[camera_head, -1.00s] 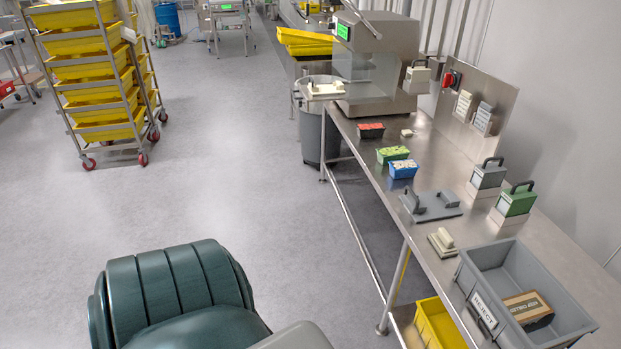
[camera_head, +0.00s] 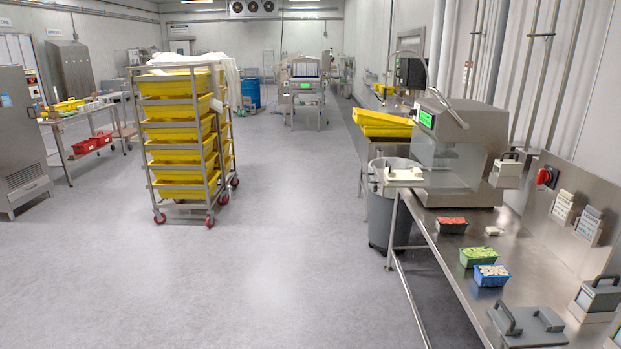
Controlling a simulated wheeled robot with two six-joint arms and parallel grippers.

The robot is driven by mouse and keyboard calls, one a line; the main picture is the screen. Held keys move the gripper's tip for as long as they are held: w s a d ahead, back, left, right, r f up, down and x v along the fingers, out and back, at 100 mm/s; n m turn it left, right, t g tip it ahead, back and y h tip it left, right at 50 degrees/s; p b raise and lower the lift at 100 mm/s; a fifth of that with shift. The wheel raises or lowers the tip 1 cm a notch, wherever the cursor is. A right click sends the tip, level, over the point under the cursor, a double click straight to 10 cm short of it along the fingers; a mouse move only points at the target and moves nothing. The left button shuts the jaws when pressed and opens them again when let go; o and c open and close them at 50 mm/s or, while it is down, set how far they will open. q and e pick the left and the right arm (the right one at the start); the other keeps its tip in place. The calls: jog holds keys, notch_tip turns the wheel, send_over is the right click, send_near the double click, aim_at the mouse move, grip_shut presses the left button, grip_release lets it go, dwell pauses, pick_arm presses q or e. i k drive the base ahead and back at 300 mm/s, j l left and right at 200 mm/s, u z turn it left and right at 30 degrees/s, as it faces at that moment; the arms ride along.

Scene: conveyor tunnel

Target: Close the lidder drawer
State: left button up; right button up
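The lidder (camera_head: 452,150) is a steel machine with a green lit screen and a clear front guard, on the far part of the steel bench at the right. Its drawer (camera_head: 398,176), a pale tray with a handle block, sticks out from the machine's left side, over a grey bin. The drawer looks pulled out. Neither of my grippers shows in the head view.
The steel bench (camera_head: 462,268) holds a red tray (camera_head: 452,225), a green tray (camera_head: 479,257) and a blue tray (camera_head: 491,275). A grey bin (camera_head: 381,222) stands below the drawer. A rack of yellow crates (camera_head: 182,135) stands left. The floor between is clear.

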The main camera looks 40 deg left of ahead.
aim_at(378, 176)
jog(key=i+j+u, duration=0.5)
jog(key=i, duration=0.35)
jog(key=i+j+u, duration=0.2)
jog(key=i, duration=0.25)
jog(key=i+z, duration=0.3)
jog(key=k, duration=0.05)
